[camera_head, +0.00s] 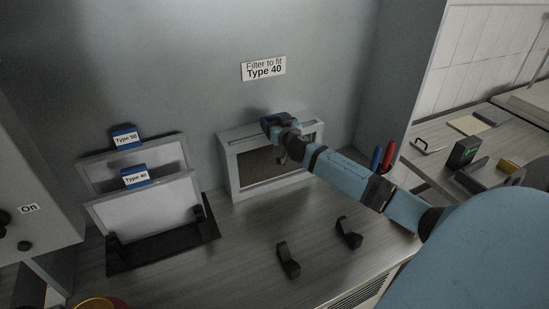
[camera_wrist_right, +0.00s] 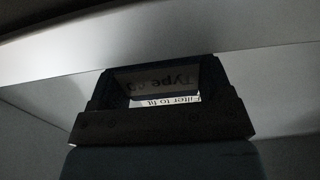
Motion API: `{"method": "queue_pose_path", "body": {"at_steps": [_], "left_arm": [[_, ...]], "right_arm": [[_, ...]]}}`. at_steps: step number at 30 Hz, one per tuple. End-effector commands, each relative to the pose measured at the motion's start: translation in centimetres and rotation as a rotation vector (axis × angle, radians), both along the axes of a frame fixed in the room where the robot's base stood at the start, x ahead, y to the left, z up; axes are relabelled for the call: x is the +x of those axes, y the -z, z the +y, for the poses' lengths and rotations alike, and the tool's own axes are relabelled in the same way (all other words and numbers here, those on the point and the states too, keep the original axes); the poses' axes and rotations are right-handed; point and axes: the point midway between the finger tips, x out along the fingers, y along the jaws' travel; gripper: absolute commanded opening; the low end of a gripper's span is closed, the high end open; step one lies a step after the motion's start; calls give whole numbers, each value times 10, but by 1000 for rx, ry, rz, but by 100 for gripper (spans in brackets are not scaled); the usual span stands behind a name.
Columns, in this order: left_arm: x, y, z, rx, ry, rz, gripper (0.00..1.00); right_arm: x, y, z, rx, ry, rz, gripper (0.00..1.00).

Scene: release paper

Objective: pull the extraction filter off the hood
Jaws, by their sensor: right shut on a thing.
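The hood opening (camera_head: 234,181) is a pale frame low on the grey back wall, with a dark brownish filter face (camera_head: 256,166) inside it. My right gripper (camera_head: 273,125) reaches in from the right and is shut at the upper edge of this frame, holding the extraction filter there; the exact grip is hidden by the hand. In the right wrist view a pale bar (camera_wrist_right: 150,45) crosses above the dark gripper parts (camera_wrist_right: 160,122). The wall sign (camera_head: 264,68) reads "Filter to fit Type 40". My left gripper is not in view.
Two framed filters, labelled Type 50 (camera_head: 126,138) and Type 40 (camera_head: 137,178), stand in a black rack (camera_head: 160,247) at left. Two black brackets (camera_head: 287,262) (camera_head: 349,233) sit on the counter in front. Red and blue handles (camera_head: 381,159) stand at right. The counter between rack and brackets is clear.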

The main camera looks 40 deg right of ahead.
Motion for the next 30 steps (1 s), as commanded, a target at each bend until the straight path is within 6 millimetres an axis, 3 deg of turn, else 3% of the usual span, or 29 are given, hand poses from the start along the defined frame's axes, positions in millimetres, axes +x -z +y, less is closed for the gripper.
{"method": "queue_pose_path", "body": {"at_steps": [30], "left_arm": [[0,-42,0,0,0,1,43]], "right_arm": [[0,-54,0,1,0,-3,38]]}}
